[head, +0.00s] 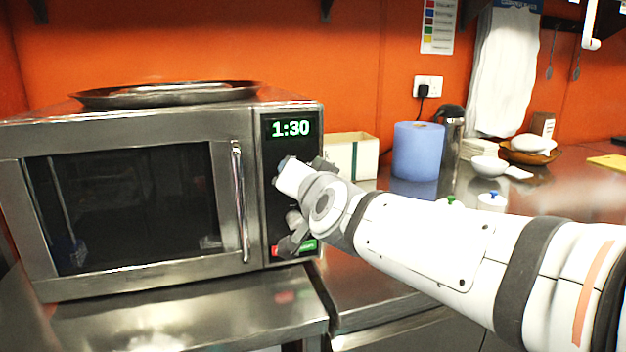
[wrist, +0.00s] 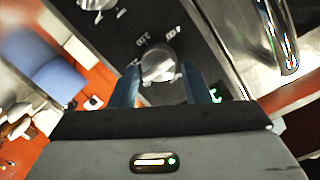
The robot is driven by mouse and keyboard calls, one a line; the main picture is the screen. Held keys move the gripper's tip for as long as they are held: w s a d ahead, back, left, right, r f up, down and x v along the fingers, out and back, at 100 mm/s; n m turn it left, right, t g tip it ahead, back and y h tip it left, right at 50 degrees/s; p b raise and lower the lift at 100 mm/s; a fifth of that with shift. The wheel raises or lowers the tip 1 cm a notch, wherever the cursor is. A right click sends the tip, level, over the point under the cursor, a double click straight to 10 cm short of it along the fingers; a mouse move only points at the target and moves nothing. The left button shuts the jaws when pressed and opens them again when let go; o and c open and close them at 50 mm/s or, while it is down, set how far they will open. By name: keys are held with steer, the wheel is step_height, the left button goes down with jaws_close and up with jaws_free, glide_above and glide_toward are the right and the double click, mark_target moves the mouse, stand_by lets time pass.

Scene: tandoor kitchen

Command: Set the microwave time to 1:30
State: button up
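The steel microwave (head: 235,125) stands at the left with its door shut. Its green display (head: 290,128) reads 1:30. My gripper (head: 284,164) is at the control panel, just below the display, and it hides the upper knob in the head view. In the wrist view the round silver knob (wrist: 158,65) lies between the two dark fingers of my gripper (wrist: 161,78). The fingers are apart, with a visible gap on each side of the knob. A second knob (wrist: 97,4) shows at the top edge. Part of the display (wrist: 216,97) shows beside the right finger.
A round metal tray (head: 170,94) lies on top of the microwave. A cream box (head: 350,155), a blue paper roll (head: 417,150) and small bowls (head: 488,166) stand to the right on the steel counter. Green and red buttons (head: 308,245) sit low on the panel.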

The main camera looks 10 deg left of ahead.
steer(key=shift+o, duration=1.4)
steer(key=shift+f, duration=0.15)
steer(key=shift+s, duration=0.1)
steer(key=p+v, duration=0.2)
steer(key=v, duration=0.5)
steer(key=shift+s+d+p, duration=0.2)
steer(key=shift+s+p, duration=0.05)
steer(key=shift+p, duration=0.1)
